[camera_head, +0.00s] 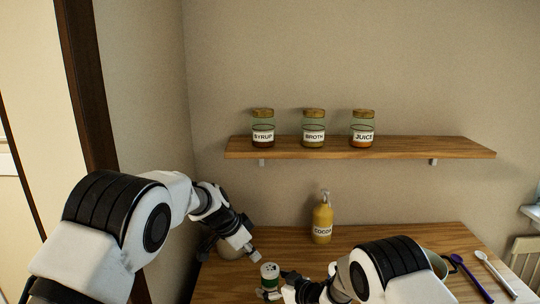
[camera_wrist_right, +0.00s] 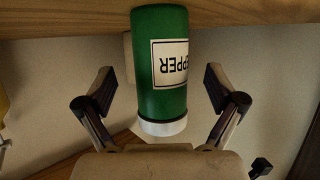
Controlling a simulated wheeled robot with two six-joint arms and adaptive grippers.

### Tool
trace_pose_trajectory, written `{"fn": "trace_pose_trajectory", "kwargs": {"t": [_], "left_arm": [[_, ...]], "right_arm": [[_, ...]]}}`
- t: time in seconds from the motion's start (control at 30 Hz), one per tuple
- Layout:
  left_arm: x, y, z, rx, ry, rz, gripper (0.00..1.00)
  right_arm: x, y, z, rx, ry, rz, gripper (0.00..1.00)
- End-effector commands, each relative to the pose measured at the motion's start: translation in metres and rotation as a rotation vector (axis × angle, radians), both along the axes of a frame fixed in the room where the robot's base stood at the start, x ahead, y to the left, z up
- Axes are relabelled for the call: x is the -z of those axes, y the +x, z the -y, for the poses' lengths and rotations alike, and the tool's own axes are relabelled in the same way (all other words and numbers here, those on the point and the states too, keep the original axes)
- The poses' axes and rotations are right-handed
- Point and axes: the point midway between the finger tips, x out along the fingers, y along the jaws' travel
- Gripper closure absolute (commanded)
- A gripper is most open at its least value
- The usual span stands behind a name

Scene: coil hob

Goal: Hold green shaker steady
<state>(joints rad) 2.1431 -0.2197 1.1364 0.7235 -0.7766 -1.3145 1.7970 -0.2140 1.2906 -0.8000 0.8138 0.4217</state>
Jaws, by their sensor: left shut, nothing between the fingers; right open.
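The green shaker (camera_head: 270,275) with a white top stands upright on the wooden table in the head view. In the right wrist view the shaker (camera_wrist_right: 160,60) appears upside down, with a white label reading "PEPPER". My right gripper (camera_head: 276,286) is open, its fingers on either side of the shaker; in the wrist view gaps show between both fingers and the shaker. My left gripper (camera_head: 254,256) is shut and empty, just up and left of the shaker in the head view. Whether it touches the shaker cannot be told.
A yellow cocoa bottle (camera_head: 322,222) stands farther back. A wall shelf (camera_head: 400,148) holds syrup (camera_head: 263,128), broth (camera_head: 313,128) and juice (camera_head: 363,128) jars. A purple utensil (camera_head: 468,275) and a white spoon (camera_head: 497,273) lie right.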

Motion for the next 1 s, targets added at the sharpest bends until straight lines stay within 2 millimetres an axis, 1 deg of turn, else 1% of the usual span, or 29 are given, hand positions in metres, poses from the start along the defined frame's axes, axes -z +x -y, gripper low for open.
{"fn": "trace_pose_trajectory", "kwargs": {"t": [0.03,0.1,0.5,0.6,0.77,0.83,1.0], "left_arm": [[-0.011,0.000,0.000,0.000,0.000,0.000,1.00],[-0.017,0.000,0.000,0.000,0.000,0.000,1.00],[-0.045,0.000,0.000,0.000,0.000,0.000,1.00],[-0.046,0.000,0.000,0.000,0.000,0.000,1.00],[-0.045,0.000,0.000,0.000,0.000,0.000,1.00],[-0.045,0.000,0.000,0.000,0.000,0.000,1.00],[-0.045,0.000,0.000,0.000,0.000,0.000,1.00]], "right_arm": [[-0.009,-0.004,0.004,0.001,0.001,-0.003,0.07],[-0.012,-0.010,0.010,0.001,0.001,-0.002,0.07],[-0.028,-0.040,0.041,0.002,0.000,-0.002,0.07],[-0.028,-0.044,0.043,0.000,0.001,0.001,0.07],[-0.027,-0.044,0.044,0.000,0.000,0.001,0.07],[-0.027,-0.044,0.044,0.000,0.000,0.001,0.00],[-0.027,-0.044,0.043,0.000,0.001,0.001,0.00]]}}
